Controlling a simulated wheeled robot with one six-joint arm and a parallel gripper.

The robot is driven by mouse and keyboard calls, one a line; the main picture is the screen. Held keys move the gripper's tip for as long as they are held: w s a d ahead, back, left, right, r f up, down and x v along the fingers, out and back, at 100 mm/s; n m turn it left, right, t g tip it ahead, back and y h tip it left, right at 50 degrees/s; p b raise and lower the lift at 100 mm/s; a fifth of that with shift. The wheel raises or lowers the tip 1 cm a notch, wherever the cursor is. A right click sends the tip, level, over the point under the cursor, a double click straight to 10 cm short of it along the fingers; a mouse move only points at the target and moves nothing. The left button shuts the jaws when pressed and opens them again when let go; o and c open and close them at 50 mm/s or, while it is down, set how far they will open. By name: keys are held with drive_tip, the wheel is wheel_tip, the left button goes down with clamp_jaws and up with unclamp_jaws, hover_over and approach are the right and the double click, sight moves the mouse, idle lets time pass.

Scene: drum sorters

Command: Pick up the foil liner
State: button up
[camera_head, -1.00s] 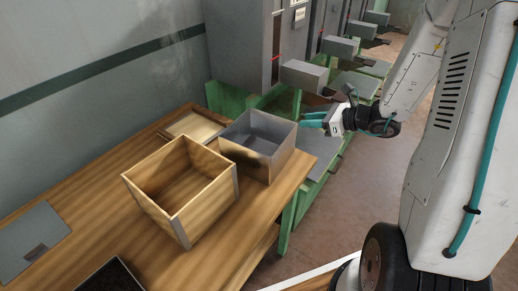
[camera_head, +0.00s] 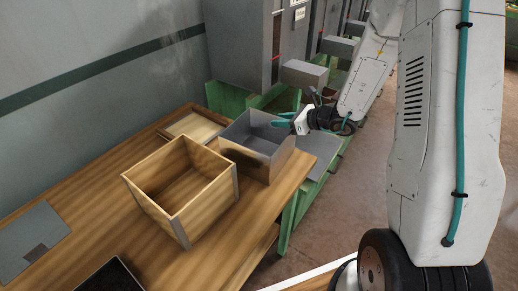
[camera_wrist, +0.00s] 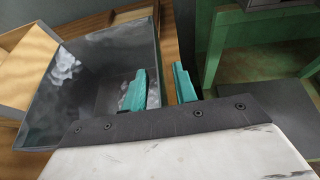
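My gripper (camera_head: 281,120) is at the box's right rim. In the wrist view my gripper (camera_wrist: 160,88) is open, with one teal finger over the liner's inside and the other outside the right wall. The fingers look apart, with nothing held between them. Whether either finger touches the wall cannot be told.
An open, unlined wooden box (camera_head: 181,185) stands close on the left. A shallow wooden tray (camera_head: 192,125) lies behind. The wooden table (camera_head: 95,195) has bare room at left, around a grey plate (camera_head: 30,240). Green framework (camera_head: 290,215) stands right of the table.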

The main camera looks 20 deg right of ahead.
clamp_jaws()
drive_tip(key=shift+r, duration=0.1)
